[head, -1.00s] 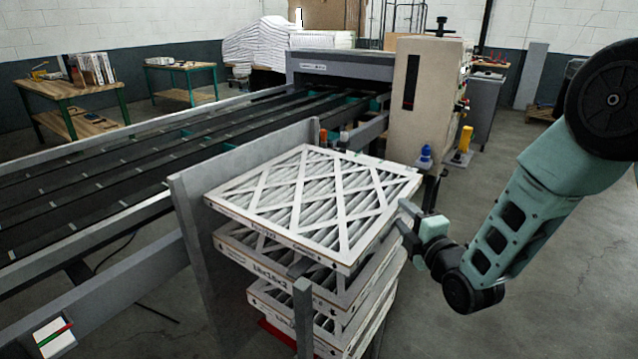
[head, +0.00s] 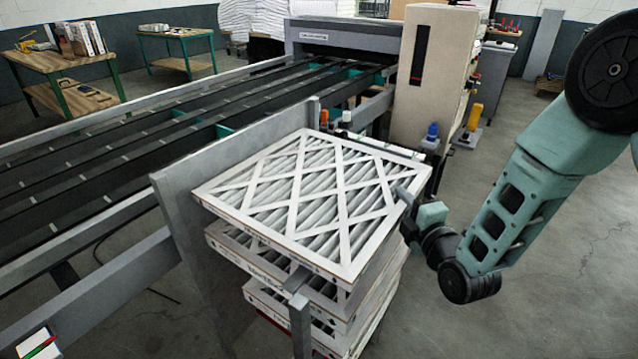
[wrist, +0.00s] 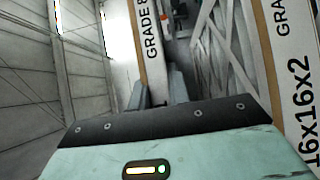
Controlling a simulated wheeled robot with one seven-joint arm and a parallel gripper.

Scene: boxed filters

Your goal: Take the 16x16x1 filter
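The top filter (head: 300,195) is a white-framed pleated filter with a lattice front, lying flat on the stack. Its label is too small to read in the head view; its thin edge (wrist: 150,45) reads "GRADE 8" in the wrist view. Below it, a thicker filter (wrist: 300,110) reads "16x16x2". My gripper (head: 405,196) is at the top filter's right edge, one finger showing just over its upper face. In the wrist view my gripper (wrist: 158,92) has its fingers apart, with the thin edge between them. A gap shows on one side. The lower finger is hidden in the head view.
A grey guard panel (head: 235,165) stands along the stack's left side, and a grey post (head: 300,325) stands in front. A conveyor (head: 150,130) runs behind. A beige machine cabinet (head: 436,75) stands beyond the stack. The floor at right is clear.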

